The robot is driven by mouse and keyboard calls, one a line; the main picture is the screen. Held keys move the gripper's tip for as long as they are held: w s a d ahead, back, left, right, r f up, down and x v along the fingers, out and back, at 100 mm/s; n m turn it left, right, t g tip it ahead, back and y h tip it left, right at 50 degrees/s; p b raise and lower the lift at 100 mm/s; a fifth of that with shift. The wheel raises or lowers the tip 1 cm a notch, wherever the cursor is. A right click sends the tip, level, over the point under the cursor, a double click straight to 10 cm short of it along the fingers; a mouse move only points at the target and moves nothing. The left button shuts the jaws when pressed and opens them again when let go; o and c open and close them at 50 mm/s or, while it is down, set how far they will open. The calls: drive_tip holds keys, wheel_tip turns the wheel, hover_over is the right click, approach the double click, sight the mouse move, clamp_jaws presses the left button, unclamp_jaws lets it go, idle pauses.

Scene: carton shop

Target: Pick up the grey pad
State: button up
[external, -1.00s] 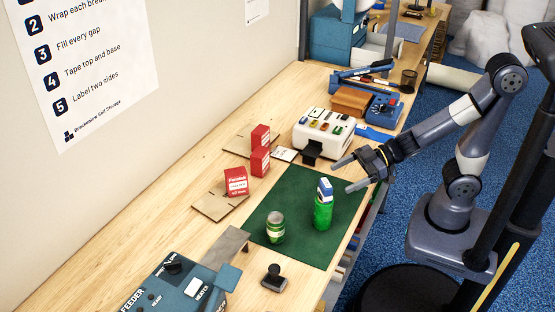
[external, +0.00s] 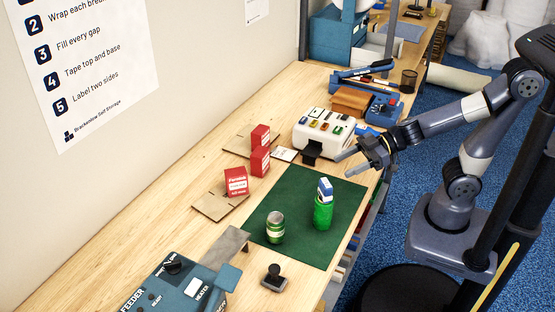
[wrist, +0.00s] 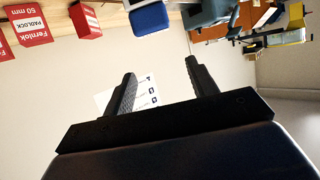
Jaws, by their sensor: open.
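A flat grey piece (external: 228,246), which looks like the grey pad, lies on the bench beside the teal feeder machine at the lower left of the external view. I cannot make it out in the wrist view. My gripper (external: 348,163) is open and empty, raised near the white machine and the far end of the green mat, well away from the grey piece. Its two dark fingers (wrist: 164,88) stand apart in the wrist view, with only the wall and poster behind them.

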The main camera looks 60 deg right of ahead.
drive_tip(key=w+a+n+g+y+b, duration=0.1)
drive_tip(key=w+a+n+g+b, duration=0.15)
drive_tip(key=a, duration=1.05)
drive_tip(key=w+a+n+g+y+b, duration=0.2)
drive_tip(key=w+a+b, duration=0.15)
drive_tip(key=a, duration=0.95)
approach(270, 283)
drive_tip(key=a+r, duration=0.1)
drive_tip(key=w+a+r, duration=0.1)
drive_tip(key=r, duration=0.1)
drive_tip(key=shift+r, duration=0.2)
drive_tip(key=shift+a+f, duration=0.3)
drive_tip(key=shift+a, duration=0.05)
drive_tip(key=x, duration=0.7)
drive_tip(key=shift+w, duration=0.1)
drive_tip(key=shift+d+r, duration=0.1)
drive_tip(key=shift+c, duration=0.5)
drive_tip(key=c, duration=1)
drive_tip(key=shift+o, duration=0.2)
